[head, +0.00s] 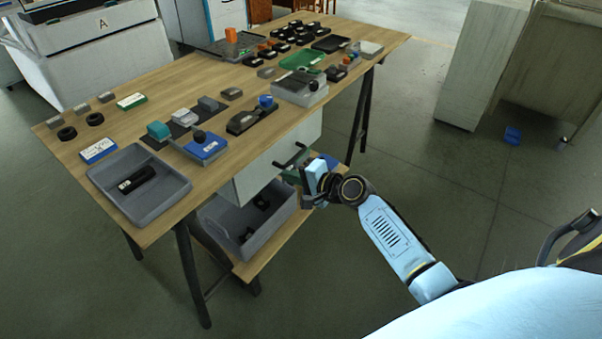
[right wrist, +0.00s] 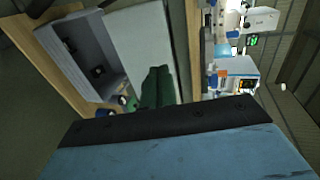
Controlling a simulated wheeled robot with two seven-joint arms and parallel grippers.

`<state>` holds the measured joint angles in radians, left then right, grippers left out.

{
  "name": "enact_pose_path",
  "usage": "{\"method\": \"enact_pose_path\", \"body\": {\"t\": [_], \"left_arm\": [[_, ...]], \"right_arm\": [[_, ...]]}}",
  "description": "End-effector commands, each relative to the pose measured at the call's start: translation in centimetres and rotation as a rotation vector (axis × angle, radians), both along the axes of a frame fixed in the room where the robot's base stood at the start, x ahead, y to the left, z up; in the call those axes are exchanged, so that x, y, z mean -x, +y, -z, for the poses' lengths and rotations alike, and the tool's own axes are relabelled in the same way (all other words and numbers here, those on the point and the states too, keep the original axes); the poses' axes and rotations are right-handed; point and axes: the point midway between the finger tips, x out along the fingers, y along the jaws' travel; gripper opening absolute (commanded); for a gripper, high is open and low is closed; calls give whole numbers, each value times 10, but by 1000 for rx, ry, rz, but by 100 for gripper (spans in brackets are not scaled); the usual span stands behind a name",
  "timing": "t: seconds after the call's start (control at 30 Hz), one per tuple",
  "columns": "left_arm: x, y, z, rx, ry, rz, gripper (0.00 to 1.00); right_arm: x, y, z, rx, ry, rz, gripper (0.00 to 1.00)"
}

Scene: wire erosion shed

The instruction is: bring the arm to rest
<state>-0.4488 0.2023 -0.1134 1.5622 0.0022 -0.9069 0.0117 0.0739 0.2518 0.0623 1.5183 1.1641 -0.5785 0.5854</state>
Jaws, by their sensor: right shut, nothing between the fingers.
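My right arm comes in from the lower right in the head view, light blue with black joints. Its gripper (head: 306,190) is shut and empty, in front of the wooden table's right side, beside the white drawer unit under the tabletop. I cannot tell whether it touches the drawer's dark handle (head: 291,156). My left gripper is not in view.
The wooden table (head: 225,185) holds several small parts and trays. A grey tray (head: 110,181) sits at its near corner. Below, a grey bin (head: 222,232) with black parts stands on a shelf; it also shows in the right wrist view (right wrist: 117,86).

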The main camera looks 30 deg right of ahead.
Motion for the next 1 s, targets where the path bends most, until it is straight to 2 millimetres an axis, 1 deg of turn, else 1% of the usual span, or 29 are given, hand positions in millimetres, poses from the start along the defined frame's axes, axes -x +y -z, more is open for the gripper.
{"method": "enact_pose_path", "body": {"t": [0.03, 0.1, 0.2, 0.43, 0.5, 0.57, 0.67, 0.7, 0.77, 0.8, 0.87, 0.9, 0.97, 1.0], "left_arm": [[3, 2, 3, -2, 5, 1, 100], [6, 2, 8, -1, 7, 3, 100], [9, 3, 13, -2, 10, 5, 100], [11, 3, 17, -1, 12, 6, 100], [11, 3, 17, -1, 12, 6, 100], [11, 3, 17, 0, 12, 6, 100], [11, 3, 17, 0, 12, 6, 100], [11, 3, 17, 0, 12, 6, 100], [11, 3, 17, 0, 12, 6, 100], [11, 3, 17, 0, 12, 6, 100], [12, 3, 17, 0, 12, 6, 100], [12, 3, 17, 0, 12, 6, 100], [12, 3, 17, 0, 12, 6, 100], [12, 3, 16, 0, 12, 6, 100]], "right_arm": [[7, -3, -3, 1, 1, 0, 0], [14, -5, -5, -1, 0, -1, 0], [21, -8, -7, -1, 1, -1, 0], [24, -10, -8, 0, 0, -1, 0], [27, -9, -3, 13, 8, -5, 0], [33, -7, 9, 52, 27, -18, 0], [56, -1, 48, 191, 90, -71, 0], [70, 1, 69, 270, 124, -104, 0], [96, 4, 104, 409, 182, -173, 0], [117, 6, 128, 505, 225, -228, 0], [149, 7, 161, 649, 284, -320, 0], [172, 7, 181, 740, 322, -386, 0], [206, 5, 208, 872, 376, -492, 0], [229, 4, 224, 955, 408, -565, 0]]}}
